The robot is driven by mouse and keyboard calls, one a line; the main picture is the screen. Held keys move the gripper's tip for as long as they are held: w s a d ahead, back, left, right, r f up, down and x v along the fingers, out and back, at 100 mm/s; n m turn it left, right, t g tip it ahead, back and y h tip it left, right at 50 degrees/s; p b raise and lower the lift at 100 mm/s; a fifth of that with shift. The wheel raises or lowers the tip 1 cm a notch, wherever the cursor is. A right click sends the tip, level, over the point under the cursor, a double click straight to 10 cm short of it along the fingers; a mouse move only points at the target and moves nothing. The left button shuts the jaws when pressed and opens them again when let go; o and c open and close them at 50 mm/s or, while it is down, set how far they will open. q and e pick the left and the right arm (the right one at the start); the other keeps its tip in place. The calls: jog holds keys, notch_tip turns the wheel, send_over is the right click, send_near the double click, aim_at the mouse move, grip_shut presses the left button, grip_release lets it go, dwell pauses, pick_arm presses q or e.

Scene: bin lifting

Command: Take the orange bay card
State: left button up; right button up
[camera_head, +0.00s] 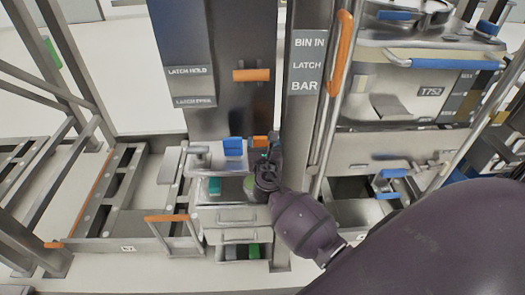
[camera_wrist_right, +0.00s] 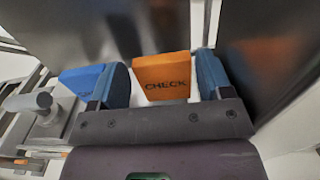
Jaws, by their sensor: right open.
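The orange card (camera_wrist_right: 161,68), marked "CHECK", shows in the right wrist view between the two blue fingers of my open right gripper (camera_wrist_right: 164,80). A narrow gap shows on each side of it, so the fingers look apart from it. In the head view the orange card (camera_head: 260,141) is a small patch beside my right gripper (camera_head: 271,152), partly hidden by it. My left gripper is not in view.
A blue card (camera_wrist_right: 80,77) stands just left of the fingers, and shows in the head view (camera_head: 233,147). A dark upright panel (camera_head: 215,110) rises behind the cards. The "BIN IN LATCH BAR" post (camera_head: 305,120) stands close on the right. Drawers (camera_head: 230,217) lie below.

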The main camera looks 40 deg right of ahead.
aim_at(263, 140)
jog(key=shift+x, duration=1.2)
jog(key=shift+w+d+f, duration=0.1)
jog(key=shift+w+d, duration=0.05)
jog(key=shift+w, duration=0.05)
jog(key=c, duration=0.8)
jog(key=shift+c, duration=0.2)
